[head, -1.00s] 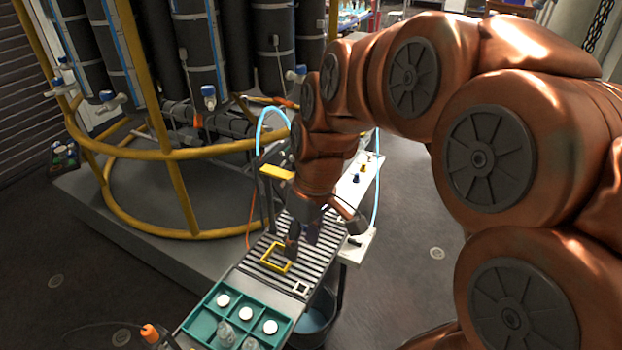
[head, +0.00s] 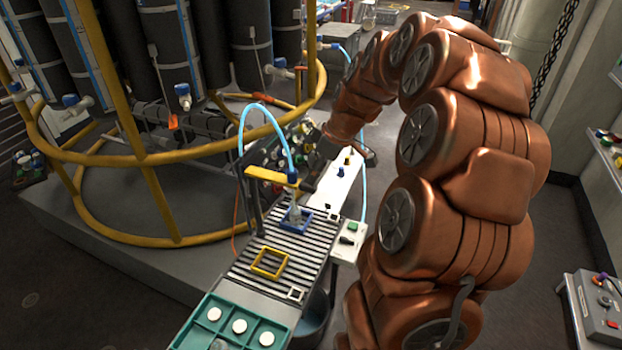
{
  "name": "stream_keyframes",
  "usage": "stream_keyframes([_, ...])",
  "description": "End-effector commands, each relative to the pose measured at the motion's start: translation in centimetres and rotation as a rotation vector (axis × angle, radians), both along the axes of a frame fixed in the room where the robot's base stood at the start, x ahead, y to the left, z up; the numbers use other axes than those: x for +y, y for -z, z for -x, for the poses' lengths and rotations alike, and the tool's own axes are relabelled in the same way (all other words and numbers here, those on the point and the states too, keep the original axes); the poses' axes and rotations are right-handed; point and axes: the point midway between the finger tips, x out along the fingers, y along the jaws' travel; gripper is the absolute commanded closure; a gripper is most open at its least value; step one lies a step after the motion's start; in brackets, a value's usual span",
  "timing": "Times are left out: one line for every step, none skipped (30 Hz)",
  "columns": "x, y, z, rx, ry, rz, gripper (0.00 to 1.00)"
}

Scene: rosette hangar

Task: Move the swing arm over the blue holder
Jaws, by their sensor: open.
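The swing arm (head: 272,178) is a yellow bar on a dark post at the left side of the slatted bench. A light-blue hose arches to its free end, where a blue-topped nozzle (head: 292,179) hangs. The blue holder (head: 293,228) is a square frame on the slats. The bar's free end appears above it, with a clear piece between them; I cannot tell whether this is part of the nozzle or stands in the holder. My gripper (head: 343,152) is open and empty, behind and right of the holder, apart from the swing arm. Its fingers are partly hidden.
A yellow holder (head: 269,262) lies on the slats nearer me. A teal tray (head: 224,316) with white discs is at the front. A white box with a green button (head: 349,240) stands at the right edge. The round yellow rail (head: 160,157) is close on the left.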

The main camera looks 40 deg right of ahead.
Motion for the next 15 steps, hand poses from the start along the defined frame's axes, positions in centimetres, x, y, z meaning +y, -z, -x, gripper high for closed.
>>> stream_keyframes([0.3, 0.6, -0.2, 0.004, -0.002, -0.002, 0.52])
stream_keyframes([0.4, 1.0, -0.3, 0.004, -0.003, -0.003, 0.52])
stream_keyframes([0.5, 1.5, -0.5, 0.004, -0.002, -0.003, 0.52])
stream_keyframes([0.5, 1.9, -0.6, 0.004, -0.002, -0.002, 0.52])
stream_keyframes([0.6, 2.3, -0.8, 0.003, -0.001, -0.001, 0.52])
stream_keyframes([0.7, 2.7, -0.9, 0.005, -0.001, -0.002, 0.52])
stream_keyframes([0.8, 3.1, -1.0, 0.006, -0.001, -0.004, 0.52])
stream_keyframes([0.8, 3.3, -1.1, 0.006, 0.0, -0.004, 0.52])
stream_keyframes([0.9, 3.6, -1.1, 0.006, 0.0, -0.004, 0.52])
stream_keyframes([0.9, 3.8, -1.2, 0.005, 0.0, -0.003, 0.52])
stream_keyframes([0.9, 4.0, -1.3, 0.004, 0.0, -0.003, 0.52])
stream_keyframes([0.9, 4.1, -1.4, 0.004, 0.001, -0.002, 0.52])
stream_keyframes([0.9, 4.2, -1.4, 0.003, 0.001, -0.001, 0.52])
stream_keyframes([0.9, 4.3, -1.4, 0.003, 0.001, 0.0, 0.52])
stream_keyframes([0.9, 4.3, -1.4, 0.001, 0.002, 0.0, 0.52])
